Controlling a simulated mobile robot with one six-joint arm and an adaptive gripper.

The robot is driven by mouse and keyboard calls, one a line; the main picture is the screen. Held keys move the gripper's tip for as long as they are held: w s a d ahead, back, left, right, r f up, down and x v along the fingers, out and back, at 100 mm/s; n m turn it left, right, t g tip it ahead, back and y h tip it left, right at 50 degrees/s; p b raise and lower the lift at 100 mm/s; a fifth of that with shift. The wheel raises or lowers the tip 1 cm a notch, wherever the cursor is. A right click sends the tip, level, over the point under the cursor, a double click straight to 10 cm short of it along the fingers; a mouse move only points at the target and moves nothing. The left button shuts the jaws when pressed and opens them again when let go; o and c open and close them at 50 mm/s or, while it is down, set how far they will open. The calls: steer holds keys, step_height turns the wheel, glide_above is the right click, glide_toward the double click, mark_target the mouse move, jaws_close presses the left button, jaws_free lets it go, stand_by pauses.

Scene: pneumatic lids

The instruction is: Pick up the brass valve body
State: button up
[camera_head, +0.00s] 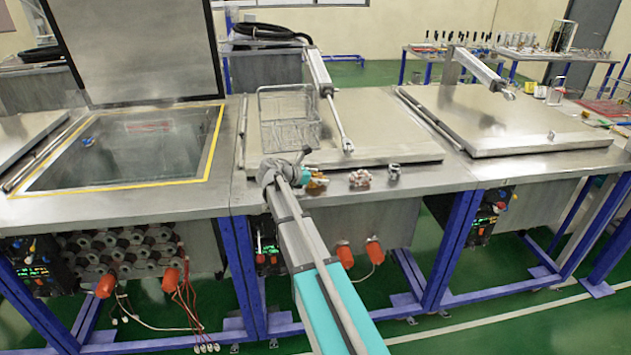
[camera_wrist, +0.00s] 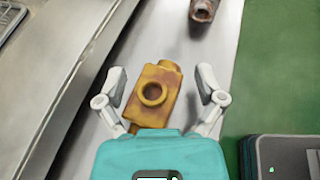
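The brass valve body (camera_wrist: 153,108) is yellow-brown and blocky, with a round hole in its upper face. In the wrist view it lies on the metal bench edge between the two fingers of my gripper (camera_wrist: 162,80). The fingers are open, with a gap visible on each side of it. Its lower end is partly hidden by the teal gripper housing. In the head view the brass valve body (camera_head: 317,182) shows near the front edge of the middle bench, just right of my gripper (camera_head: 301,176).
A reddish fitting (camera_head: 360,178) and a grey metal fitting (camera_head: 395,171) lie to the right on the same front strip. A closed lid (camera_head: 385,125) and a wire basket (camera_head: 289,118) are behind. At left a lid stands open over a yellow-edged tank (camera_head: 110,182).

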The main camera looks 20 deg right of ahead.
mark_target(320, 175)
jaws_close()
steer(key=shift+r, duration=0.2)
stand_by(0.3)
step_height(320, 175, up, 3)
steer(key=p, duration=0.3)
steer(key=s+a+r+p, duration=0.5)
steer(key=s+r+p, duration=0.4)
steer(key=s, duration=0.4)
steer(key=shift+r+p, duration=0.35)
steer(key=shift+p, duration=0.15)
